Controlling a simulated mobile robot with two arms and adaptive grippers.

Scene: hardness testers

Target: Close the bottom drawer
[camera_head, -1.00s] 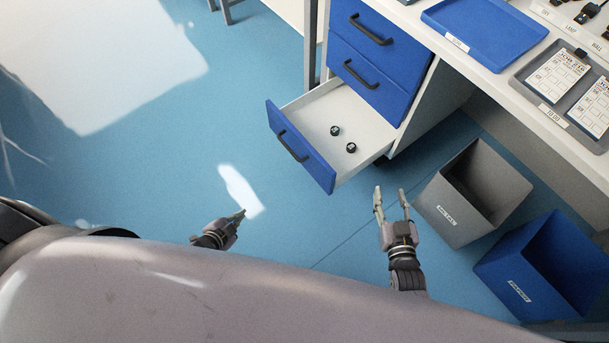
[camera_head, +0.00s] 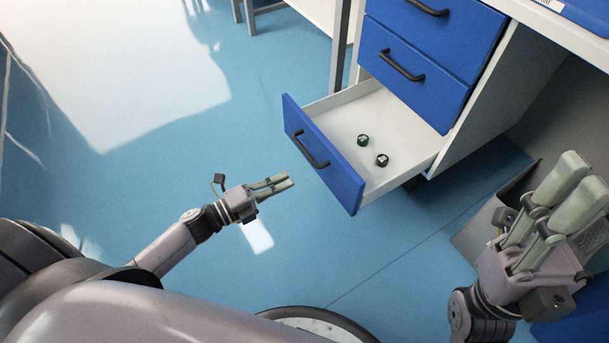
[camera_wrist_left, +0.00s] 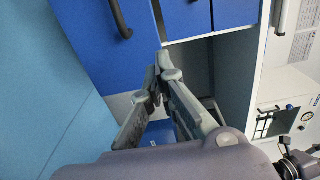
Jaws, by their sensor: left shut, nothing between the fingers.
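The bottom drawer (camera_head: 345,178) is pulled out of the white cabinet. It has a blue front, a black handle (camera_head: 311,150) and a white inside. Two small dark round items (camera_head: 382,160) lie in it. My left gripper (camera_head: 291,179) is shut and empty, in front of the drawer face, just left of it in the head view. In the left wrist view its fingertips (camera_wrist_left: 153,76) meet, with a blue front with a dark handle (camera_wrist_left: 118,18) beyond.
The two blue upper drawers (camera_head: 415,70) are shut. A grey bin (camera_head: 478,238) stands right of the cabinet, partly hidden by my right gripper. A blue tray (camera_head: 590,12) lies on the worktop. The blue floor in front of the drawer is clear.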

